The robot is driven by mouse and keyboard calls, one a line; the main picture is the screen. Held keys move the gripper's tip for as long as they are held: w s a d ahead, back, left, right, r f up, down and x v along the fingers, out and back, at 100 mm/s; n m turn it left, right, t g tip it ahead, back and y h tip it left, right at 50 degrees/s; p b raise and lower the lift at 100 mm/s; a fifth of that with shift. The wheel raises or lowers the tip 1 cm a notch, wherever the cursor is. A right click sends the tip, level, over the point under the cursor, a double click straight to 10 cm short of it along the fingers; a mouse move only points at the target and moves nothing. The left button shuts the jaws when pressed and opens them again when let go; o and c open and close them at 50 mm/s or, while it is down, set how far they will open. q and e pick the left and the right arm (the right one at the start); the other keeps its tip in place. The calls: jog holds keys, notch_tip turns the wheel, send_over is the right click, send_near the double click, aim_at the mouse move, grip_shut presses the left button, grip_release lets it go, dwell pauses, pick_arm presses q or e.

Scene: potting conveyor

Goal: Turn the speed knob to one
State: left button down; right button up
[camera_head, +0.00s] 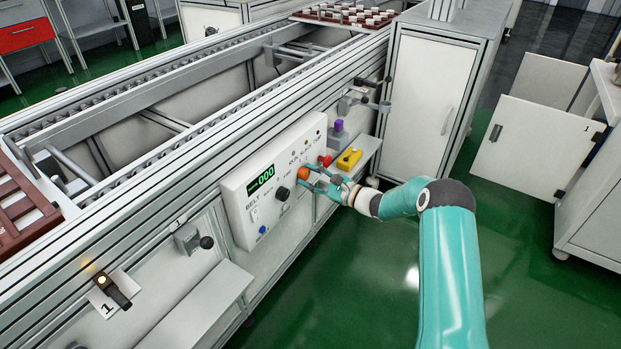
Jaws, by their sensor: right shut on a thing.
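The white control panel (240,190) is on the side of the conveyor, with a green display (261,180) reading 000. An orange knob (304,174) sits at its right part, and a black knob (283,193) sits just left of it. My right gripper (308,178) is at the panel, its teal fingers shut on the orange knob and partly hiding it. The lettering by the knobs is too small to read, so I cannot tell which is labelled speed. My left gripper is not in view.
A red button (325,160) is close above my right fingers. A blue button (262,229) is low on the panel. A yellow box (349,158) and a purple-topped piece (338,128) are to the right.

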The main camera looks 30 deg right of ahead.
jog(key=shift+a+f, duration=0.1)
jog(key=shift+a, duration=0.05)
jog(key=o, duration=1.1)
jog(key=shift+o, duration=0.2)
jog(key=shift+s+d, duration=0.35)
jog(key=shift+s, duration=0.2)
jog(key=v, duration=1.1)
jog(key=shift+w+a, duration=0.1)
jog(key=shift+a, duration=0.05)
